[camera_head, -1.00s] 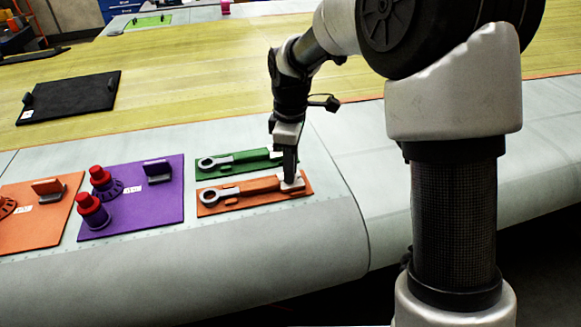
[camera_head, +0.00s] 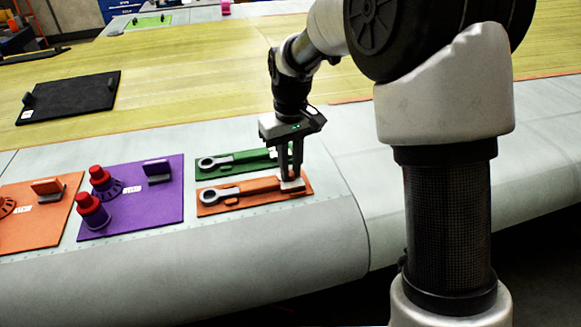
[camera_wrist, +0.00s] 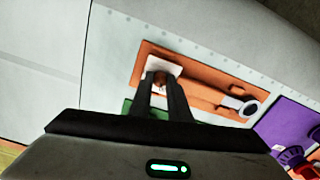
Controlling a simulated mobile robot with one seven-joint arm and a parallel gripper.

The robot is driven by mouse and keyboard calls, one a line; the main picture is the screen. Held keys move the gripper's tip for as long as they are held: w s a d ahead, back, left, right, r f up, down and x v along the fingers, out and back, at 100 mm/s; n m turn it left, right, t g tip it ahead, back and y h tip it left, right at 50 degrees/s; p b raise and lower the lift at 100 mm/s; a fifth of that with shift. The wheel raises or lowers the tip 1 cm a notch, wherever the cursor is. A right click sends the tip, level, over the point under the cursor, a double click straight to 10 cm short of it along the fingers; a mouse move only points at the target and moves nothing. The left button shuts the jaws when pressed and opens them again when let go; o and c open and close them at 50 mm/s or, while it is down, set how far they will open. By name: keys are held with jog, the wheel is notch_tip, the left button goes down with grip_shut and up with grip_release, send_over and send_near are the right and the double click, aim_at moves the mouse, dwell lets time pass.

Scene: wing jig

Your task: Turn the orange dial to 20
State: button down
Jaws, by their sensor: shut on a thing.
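The orange plate (camera_head: 212,208) lies on the grey wing surface, with a grey ring-ended tool shape (camera_head: 209,196) at its left end. A white square (camera_head: 296,186) sits at its right end. My gripper (camera_head: 290,177) points down over this square. In the wrist view its two dark fingers (camera_wrist: 161,82) are closed on a small orange-brown dial (camera_wrist: 160,84) at the white square (camera_wrist: 167,66). The fingers cover most of the dial, and I cannot read its marks or setting.
A green plate (camera_head: 233,157) with a similar tool shape lies just behind the orange one. A purple plate (camera_head: 150,200) with red-topped knobs (camera_head: 91,202) stands to the left. The wing surface to the right is clear.

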aim_at(291, 173)
jog(key=m, duration=0.6)
jog(key=shift+m, duration=0.3)
jog(key=m, duration=0.6)
jog(key=shift+p, duration=0.4)
jog(key=shift+m, duration=0.3)
jog(key=c, duration=1.6)
grip_release()
jog(key=shift+c, duration=0.2)
jog(key=shift+r, duration=0.1)
notch_tip(291, 173, up, 17)
jog(key=shift+r, duration=0.15)
